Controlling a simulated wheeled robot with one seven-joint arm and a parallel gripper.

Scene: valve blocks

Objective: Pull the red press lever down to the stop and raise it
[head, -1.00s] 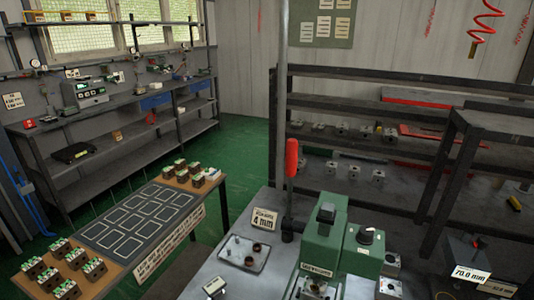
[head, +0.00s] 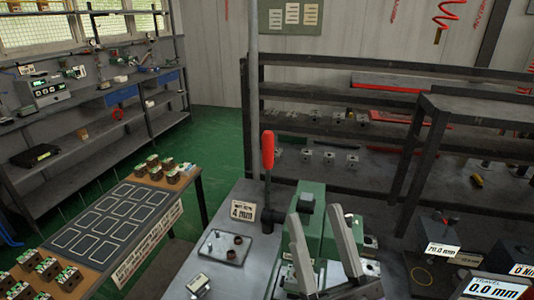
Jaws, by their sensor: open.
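The red press lever (head: 268,150) stands upright on a dark rod at the left of the green press (head: 308,190), in the middle of the head view. My gripper (head: 314,212) is in the lower middle, its two grey fingers spread apart with nothing between them. It shows in front of the press and hides part of its lower body. The gripper is to the right of the lever and below its red grip in the picture, apart from it.
A thin upright post (head: 254,90) rises behind the lever. A display (head: 492,289) at lower right reads 0.0 mm. Dark shelves (head: 350,98) stand behind.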

